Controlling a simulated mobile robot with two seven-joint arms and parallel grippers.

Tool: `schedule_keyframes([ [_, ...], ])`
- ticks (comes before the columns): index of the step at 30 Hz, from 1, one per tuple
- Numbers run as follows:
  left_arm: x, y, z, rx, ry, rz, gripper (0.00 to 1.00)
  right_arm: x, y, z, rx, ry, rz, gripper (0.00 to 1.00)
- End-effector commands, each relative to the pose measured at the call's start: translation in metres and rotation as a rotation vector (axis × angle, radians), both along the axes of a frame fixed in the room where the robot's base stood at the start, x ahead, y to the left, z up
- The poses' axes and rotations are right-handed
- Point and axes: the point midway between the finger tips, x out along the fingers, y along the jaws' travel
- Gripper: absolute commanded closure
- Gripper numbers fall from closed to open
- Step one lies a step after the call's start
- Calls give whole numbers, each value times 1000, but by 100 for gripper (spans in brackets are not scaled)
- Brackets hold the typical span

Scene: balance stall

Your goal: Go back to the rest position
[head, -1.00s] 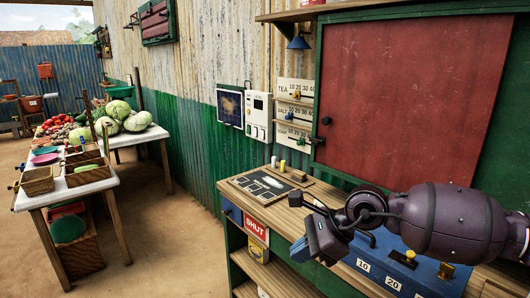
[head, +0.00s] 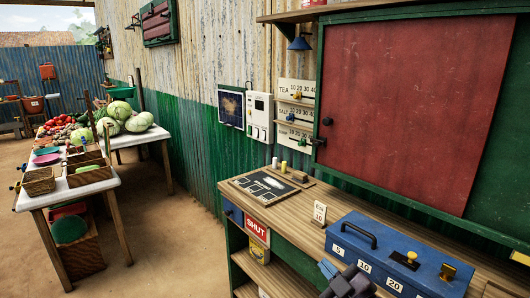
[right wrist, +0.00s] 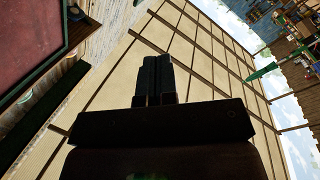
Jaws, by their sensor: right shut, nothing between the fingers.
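My right gripper (head: 328,270) shows at the bottom of the head view, in front of the wooden counter's front edge, with only its blue fingers and part of the dark wrist in the picture. In the right wrist view its two dark fingers (right wrist: 158,80) lie side by side, shut, with nothing between them. Behind them is the ceiling. My left gripper is in neither view.
A blue box (head: 385,250) with a black handle stands on the wooden counter (head: 300,215), beside a small "10" card (head: 319,213). A dark board (head: 265,186) lies farther left. A white table (head: 105,182) with vegetables and baskets stands at left, with bare floor between.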

Motion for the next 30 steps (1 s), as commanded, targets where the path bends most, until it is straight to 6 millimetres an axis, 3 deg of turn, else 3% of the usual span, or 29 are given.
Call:
schedule_keyframes([
  [1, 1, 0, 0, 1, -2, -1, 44, -9, -13, -22, 60, 84, -43, 100],
  [8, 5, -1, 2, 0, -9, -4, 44, -61, -64, -107, 271, 372, -217, 100],
  [14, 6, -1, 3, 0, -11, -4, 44, -126, -103, -171, 390, 537, -370, 100],
  [18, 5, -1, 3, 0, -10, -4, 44, -180, -126, -210, 424, 633, -481, 100],
  [24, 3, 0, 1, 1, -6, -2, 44, -241, -136, -246, 442, 740, -567, 100],
  [30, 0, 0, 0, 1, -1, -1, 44, -263, -139, -256, 437, 775, -589, 100],
])
